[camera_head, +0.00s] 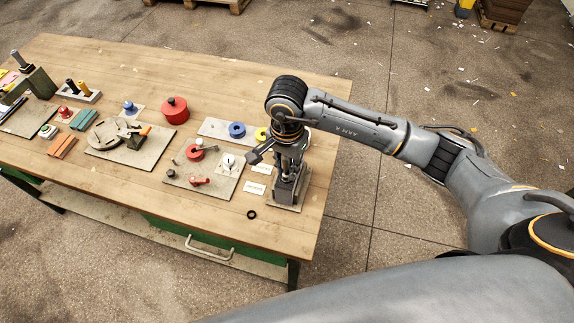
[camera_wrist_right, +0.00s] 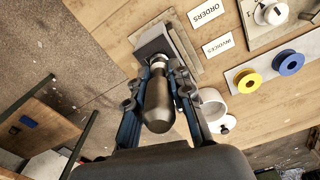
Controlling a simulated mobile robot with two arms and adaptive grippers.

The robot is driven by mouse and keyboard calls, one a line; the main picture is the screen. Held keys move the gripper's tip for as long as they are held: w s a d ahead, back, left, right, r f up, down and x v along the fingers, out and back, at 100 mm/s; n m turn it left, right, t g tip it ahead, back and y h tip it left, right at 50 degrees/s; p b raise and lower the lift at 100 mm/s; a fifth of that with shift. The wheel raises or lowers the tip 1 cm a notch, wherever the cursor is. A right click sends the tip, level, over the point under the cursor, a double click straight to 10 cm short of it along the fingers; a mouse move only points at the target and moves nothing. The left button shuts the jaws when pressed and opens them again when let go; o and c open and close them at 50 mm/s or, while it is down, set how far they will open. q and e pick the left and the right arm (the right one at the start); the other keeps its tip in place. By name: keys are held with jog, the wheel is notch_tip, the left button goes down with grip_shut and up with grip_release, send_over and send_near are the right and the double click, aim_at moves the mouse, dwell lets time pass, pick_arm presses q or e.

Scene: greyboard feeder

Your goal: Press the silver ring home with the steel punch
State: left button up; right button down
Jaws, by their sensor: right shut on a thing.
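My right gripper (camera_head: 290,168) is over a grey block (camera_head: 287,191) on a board at the table's right end. In the right wrist view, the gripper (camera_wrist_right: 157,78) is shut on the steel punch (camera_wrist_right: 158,105), a dark tool with a rounded handle. The punch's far end points at the grey block (camera_wrist_right: 155,43). A bright silver band, apparently the silver ring (camera_wrist_right: 158,62), shows between punch and block. I cannot tell how deep it sits or whether the punch touches it. My left gripper is not in view.
A board with a red knob (camera_head: 195,152) and red lever lies left of the block. Blue (camera_head: 237,130) and yellow spools lie behind it. A small black ring (camera_head: 251,214) lies near the front edge. Paper labels (camera_head: 255,187) lie beside the block. Bare table (camera_head: 130,195) is at the front.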

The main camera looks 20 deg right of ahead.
jog(key=shift+f+b, duration=0.45)
dwell(0.3)
jog(key=shift+s+f+b, duration=0.15)
jog(key=shift+b, duration=0.3)
dwell(1.7)
jog(key=shift+w+r+p, duration=0.2)
jog(key=shift+r+p, duration=0.35)
jog(key=shift+r, duration=0.65)
jog(key=shift+r+p, duration=0.85)
jog(key=shift+r, duration=1.6)
